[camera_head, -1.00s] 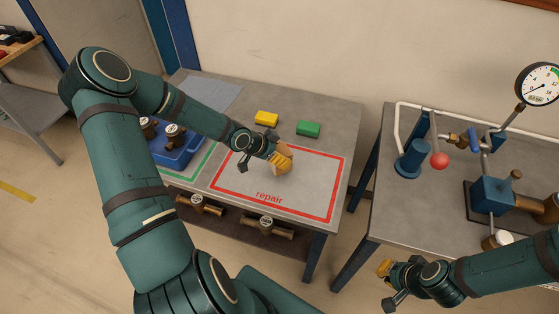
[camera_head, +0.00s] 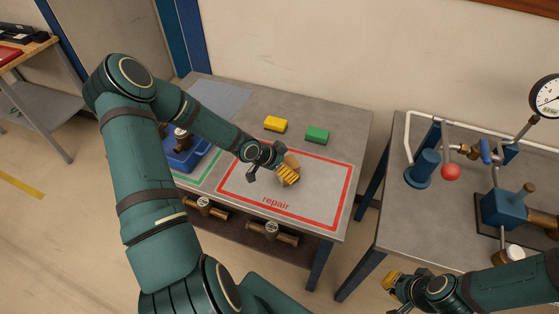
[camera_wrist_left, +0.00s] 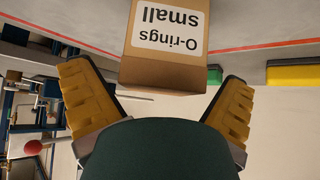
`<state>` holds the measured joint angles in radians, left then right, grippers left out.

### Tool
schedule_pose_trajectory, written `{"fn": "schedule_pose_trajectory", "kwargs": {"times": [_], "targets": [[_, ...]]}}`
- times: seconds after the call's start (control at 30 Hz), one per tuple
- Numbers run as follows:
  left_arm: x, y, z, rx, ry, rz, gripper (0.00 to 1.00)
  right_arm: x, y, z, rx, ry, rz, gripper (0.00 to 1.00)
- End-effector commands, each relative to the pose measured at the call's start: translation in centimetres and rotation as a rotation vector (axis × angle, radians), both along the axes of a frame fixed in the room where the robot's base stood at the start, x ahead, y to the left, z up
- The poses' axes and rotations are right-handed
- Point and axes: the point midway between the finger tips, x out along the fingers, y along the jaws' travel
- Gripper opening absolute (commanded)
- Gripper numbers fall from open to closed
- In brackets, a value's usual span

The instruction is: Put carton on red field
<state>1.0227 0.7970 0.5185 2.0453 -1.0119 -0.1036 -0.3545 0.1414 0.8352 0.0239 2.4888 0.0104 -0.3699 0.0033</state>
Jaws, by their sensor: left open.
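The brown carton (camera_wrist_left: 165,65) with a white label reading "O-rings small" fills the top middle of the left wrist view. In the head view the carton (camera_head: 292,161) is partly hidden by my left gripper (camera_head: 288,176), inside the red-outlined repair field (camera_head: 320,200). My left gripper is open, and its yellow fingers (camera_wrist_left: 158,88) stand on either side of the carton's near end with a gap on both sides. My right gripper (camera_head: 392,281) is near the bottom right of the head view, away from the carton; its jaw opening is unclear.
A yellow block (camera_head: 275,124) and a green block (camera_head: 317,135) lie behind the red field. A blue bin (camera_head: 187,158) with brass parts stands left, by a green outline. Brass fittings (camera_head: 272,231) lie on the lower shelf. A second bench (camera_head: 395,215) with piping stands right.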

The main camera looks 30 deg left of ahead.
Motion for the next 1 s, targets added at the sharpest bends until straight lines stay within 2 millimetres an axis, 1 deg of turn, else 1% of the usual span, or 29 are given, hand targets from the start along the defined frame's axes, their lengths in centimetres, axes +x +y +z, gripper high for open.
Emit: {"fn": "schedule_pose_trajectory", "kwargs": {"times": [0.17,0.5,0.63,0.8,1.0], "targets": [[-1.3,0.9,1.7,0.001,0.0,0.003,1.0,0.0,0.0,0.9,0.001,0.0,0.0,0.0],[-4.3,2.8,5.8,-0.001,0.001,0.006,1.0,-0.1,-0.2,3.5,0.006,-0.001,0.001,0.0],[-5.3,3.3,7.1,-0.001,0.001,0.004,1.0,-0.1,-0.2,4.4,0.007,-0.001,0.0,0.0],[-6.3,3.9,8.2,0.0,0.0,0.004,1.0,-0.1,-0.2,5.1,0.008,-0.001,0.002,0.0],[-6.7,4.1,8.8,0.0,0.0,0.001,1.0,-0.1,-0.2,5.4,0.008,0.0,0.004,0.0]]}}
